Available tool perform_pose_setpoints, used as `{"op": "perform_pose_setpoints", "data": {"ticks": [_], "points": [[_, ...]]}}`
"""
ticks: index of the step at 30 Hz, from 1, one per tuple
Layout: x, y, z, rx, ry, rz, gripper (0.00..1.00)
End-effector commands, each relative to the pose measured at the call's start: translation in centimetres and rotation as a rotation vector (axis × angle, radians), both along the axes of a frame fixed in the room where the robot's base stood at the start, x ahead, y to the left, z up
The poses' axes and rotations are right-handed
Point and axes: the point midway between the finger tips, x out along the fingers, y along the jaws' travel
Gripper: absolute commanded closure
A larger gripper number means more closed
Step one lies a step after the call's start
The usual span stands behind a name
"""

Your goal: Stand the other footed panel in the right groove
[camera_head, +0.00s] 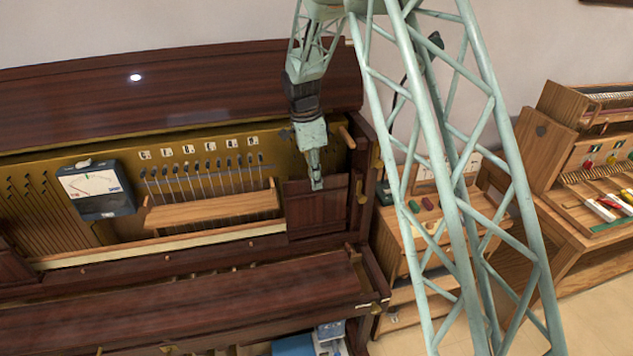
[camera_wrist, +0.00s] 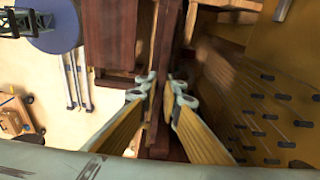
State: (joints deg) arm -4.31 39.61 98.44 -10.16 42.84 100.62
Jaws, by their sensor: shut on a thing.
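The dark red-brown footed panel (camera_head: 312,210) is upright at the right end of the open piano front. My gripper (camera_head: 316,180) is above it, pointing down, and is shut on its top edge. In the wrist view my gripper (camera_wrist: 160,92) has its two fingers on either side of the panel's narrow edge (camera_wrist: 153,125). The panel's foot and the right groove are hidden, so I cannot tell whether it is seated. Another dark panel (camera_head: 14,266) shows at the left end of the piano.
The piano (camera_head: 180,300) has a wooden rail (camera_head: 212,210) and a meter box (camera_head: 97,188) left of the panel. A peg (camera_head: 346,137) sticks out close to my gripper. Wooden benches (camera_head: 570,215) with tools stand at the right.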

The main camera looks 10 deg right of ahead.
Motion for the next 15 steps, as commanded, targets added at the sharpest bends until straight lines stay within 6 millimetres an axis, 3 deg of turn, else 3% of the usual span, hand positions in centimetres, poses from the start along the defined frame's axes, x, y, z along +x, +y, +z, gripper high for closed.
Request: {"op": "perform_pose_setpoints", "data": {"ticks": [15], "points": [[1.04, -0.55, -0.06, 0.0, -0.001, -0.001, 1.0]]}}
